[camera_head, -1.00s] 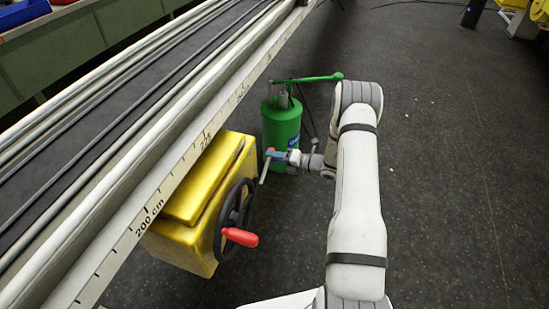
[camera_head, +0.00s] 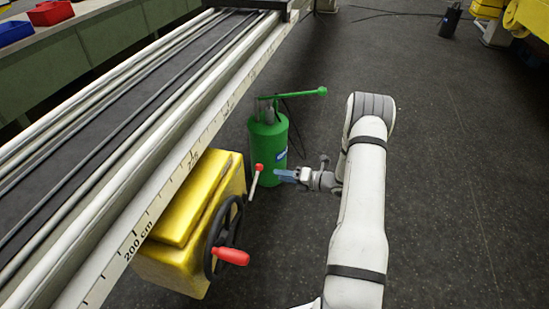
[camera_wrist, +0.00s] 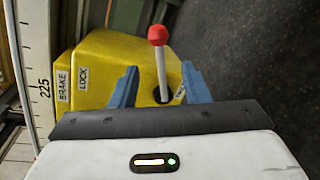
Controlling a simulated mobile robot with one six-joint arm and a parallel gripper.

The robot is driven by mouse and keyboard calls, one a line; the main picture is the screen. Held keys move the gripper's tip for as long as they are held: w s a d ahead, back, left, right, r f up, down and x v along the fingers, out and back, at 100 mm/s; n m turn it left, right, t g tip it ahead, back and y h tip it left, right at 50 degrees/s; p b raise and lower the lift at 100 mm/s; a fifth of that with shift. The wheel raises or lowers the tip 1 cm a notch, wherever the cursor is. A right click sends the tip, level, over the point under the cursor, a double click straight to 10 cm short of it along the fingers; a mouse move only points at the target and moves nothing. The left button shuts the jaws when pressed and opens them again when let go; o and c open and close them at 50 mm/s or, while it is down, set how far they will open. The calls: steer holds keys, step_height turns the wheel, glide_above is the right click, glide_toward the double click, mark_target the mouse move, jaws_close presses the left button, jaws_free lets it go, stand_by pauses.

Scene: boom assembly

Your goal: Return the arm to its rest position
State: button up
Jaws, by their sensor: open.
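My white arm stands on the right of the head view, bent at its top joint. My gripper (camera_head: 276,175) points left toward a brake lever (camera_head: 254,181) with a red knob and white rod, with a small gap between them. In the wrist view, my gripper (camera_wrist: 158,68) has its two blue fingers spread apart and empty. The lever (camera_wrist: 161,68) rises from the yellow housing (camera_wrist: 100,62) beyond the fingers, in line with the space between them. Labels on the housing read BRAKE and LOCK.
The yellow housing (camera_head: 187,222) has a black handwheel (camera_head: 212,245) with a red handle, below the scaled rail (camera_head: 150,205). A green pump canister (camera_head: 268,152) stands behind the gripper. Dark floor to the right of my arm is clear.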

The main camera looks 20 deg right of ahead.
steer(key=s+a+r+n+g+h+p, duration=0.1)
steer(key=s+a+r+n+g+p, duration=0.35)
steer(key=r+n, duration=0.6)
steer(key=s+a+r+n+g+h+p, duration=0.15)
steer(key=s+a+r+n+g, duration=0.5)
steer(key=r, duration=0.75)
steer(key=s+d+r+n+t+h+p, duration=0.1)
steer(key=s+r+n+h+p, duration=0.3)
steer(key=s+r+n, duration=0.5)
steer(key=s+d+r+n+t+h+p, duration=0.2)
steer(key=s+r+n+h, duration=0.4)
steer(key=s+r+n, duration=0.3)
steer(key=s+n+t+p, duration=0.1)
steer(key=s+n+p, duration=0.1)
steer(key=n, duration=0.1)
steer(key=shift+r+n, duration=0.3)
steer(key=shift+r, duration=0.05)
steer(key=shift+c, duration=0.6)
steer(key=shift+a, duration=0.1)
